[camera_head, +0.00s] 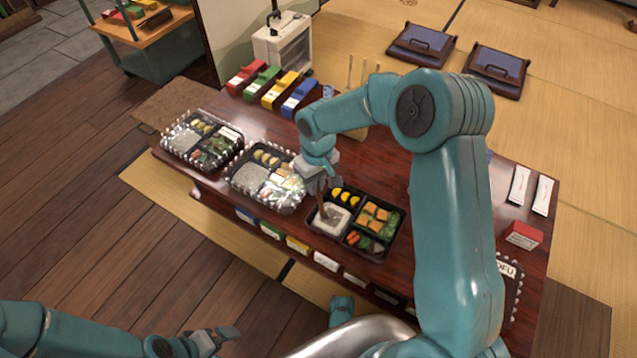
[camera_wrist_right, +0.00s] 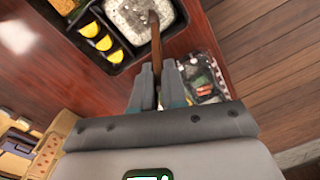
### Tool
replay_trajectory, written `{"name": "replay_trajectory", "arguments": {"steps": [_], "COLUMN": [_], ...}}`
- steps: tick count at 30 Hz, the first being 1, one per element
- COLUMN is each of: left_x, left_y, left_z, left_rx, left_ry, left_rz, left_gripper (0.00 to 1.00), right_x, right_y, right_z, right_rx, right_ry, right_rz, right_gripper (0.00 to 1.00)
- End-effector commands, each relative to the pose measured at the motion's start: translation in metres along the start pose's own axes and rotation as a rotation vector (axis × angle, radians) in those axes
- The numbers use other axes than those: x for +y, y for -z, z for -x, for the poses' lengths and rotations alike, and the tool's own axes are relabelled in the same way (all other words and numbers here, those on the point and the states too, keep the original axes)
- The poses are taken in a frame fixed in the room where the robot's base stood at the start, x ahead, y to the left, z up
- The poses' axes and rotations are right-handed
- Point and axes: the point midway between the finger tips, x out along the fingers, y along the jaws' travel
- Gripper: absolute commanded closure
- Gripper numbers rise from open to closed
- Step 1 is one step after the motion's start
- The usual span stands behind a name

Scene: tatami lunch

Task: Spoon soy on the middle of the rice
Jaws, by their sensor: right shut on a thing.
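My right gripper (camera_head: 320,184) is shut on a brown spoon (camera_head: 322,205), and both also show in the right wrist view, the gripper (camera_wrist_right: 158,84) and the spoon (camera_wrist_right: 155,48). The spoon points down to the white rice (camera_head: 336,219) in the front-left compartment of the open black bento (camera_head: 310,224). In the wrist view its far end overlaps the rice (camera_wrist_right: 126,16); I cannot tell whether it touches. No soy can be made out. My left gripper (camera_head: 215,340) is low at the front, away from the table; its jaw state is unclear.
Two bentos with clear covers, one at the left (camera_head: 202,140) and one in the middle (camera_head: 266,176), stand beside the open one. Red, green, yellow and blue boxes (camera_head: 272,88) line the table's back. A red box (camera_head: 523,235) sits at the right.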

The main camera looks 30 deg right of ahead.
Motion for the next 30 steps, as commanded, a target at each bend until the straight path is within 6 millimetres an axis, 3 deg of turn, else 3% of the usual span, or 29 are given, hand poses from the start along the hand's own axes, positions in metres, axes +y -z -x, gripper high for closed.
{"name": "replay_trajectory", "arguments": {"steps": [24, 30], "left_x": [0.001, 0.004], "left_y": [0.0, 0.0], "left_z": [0.004, 0.011], "left_rx": [0.0, 0.0], "left_ry": [0.0, 0.0], "left_rz": [0.0, 0.0], "left_gripper": [0.0, 0.0], "right_x": [-0.006, -0.006], "right_y": [0.012, 0.012], "right_z": [0.001, 0.011], "right_rx": [0.001, 0.002], "right_ry": [0.001, 0.0], "right_rz": [0.0, 0.0], "right_gripper": [1.0, 1.0]}}
